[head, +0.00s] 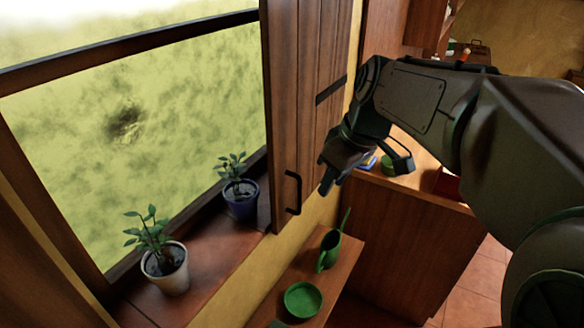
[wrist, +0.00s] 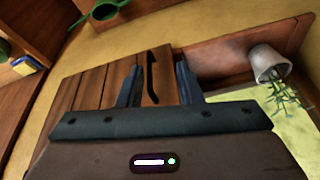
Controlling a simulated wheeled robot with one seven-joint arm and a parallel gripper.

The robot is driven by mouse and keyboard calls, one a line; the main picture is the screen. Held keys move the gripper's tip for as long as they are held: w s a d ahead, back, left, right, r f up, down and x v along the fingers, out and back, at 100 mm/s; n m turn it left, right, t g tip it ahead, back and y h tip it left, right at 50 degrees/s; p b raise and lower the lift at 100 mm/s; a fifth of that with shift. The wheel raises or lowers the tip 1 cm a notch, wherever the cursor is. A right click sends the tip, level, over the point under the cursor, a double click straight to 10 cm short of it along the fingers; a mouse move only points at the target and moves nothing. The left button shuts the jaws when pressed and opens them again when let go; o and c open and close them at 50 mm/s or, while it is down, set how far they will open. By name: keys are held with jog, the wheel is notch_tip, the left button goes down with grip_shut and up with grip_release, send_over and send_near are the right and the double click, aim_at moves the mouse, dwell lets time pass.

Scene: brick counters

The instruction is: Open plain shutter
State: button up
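The plain shutter (head: 300,110) is a dark brown plank panel on the right side of the window in the head view. It stands at an angle to the opening. Its black bar handle (head: 293,192) is near its lower edge. My gripper (head: 326,186) is to the right of the handle in the head view. In the wrist view the shutter (wrist: 92,88) lies beyond my gripper (wrist: 158,85). The fingers are apart, and the handle (wrist: 151,75) shows between them. I cannot tell whether either finger touches it; nothing is gripped.
A blue-potted plant (head: 240,198) and a white-potted plant (head: 166,268) stand on the window sill (head: 215,262). A green bowl (head: 303,299) and green watering can (head: 329,250) are on a low shelf (head: 285,273). A wooden counter (head: 400,240) stands at the right.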

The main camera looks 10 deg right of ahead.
jog(key=w+r+n+y, duration=0.1)
jog(key=w+r+n, duration=0.1)
jog(key=w+n, duration=0.45)
jog(key=m+p, duration=0.2)
send_over(299, 211)
jog(key=shift+n+g, duration=0.25)
jog(key=shift+g, duration=0.05)
jog(key=f, duration=1.2)
jog(key=shift+w+f, duration=0.2)
jog(key=shift+w, duration=0.1)
grip_shut()
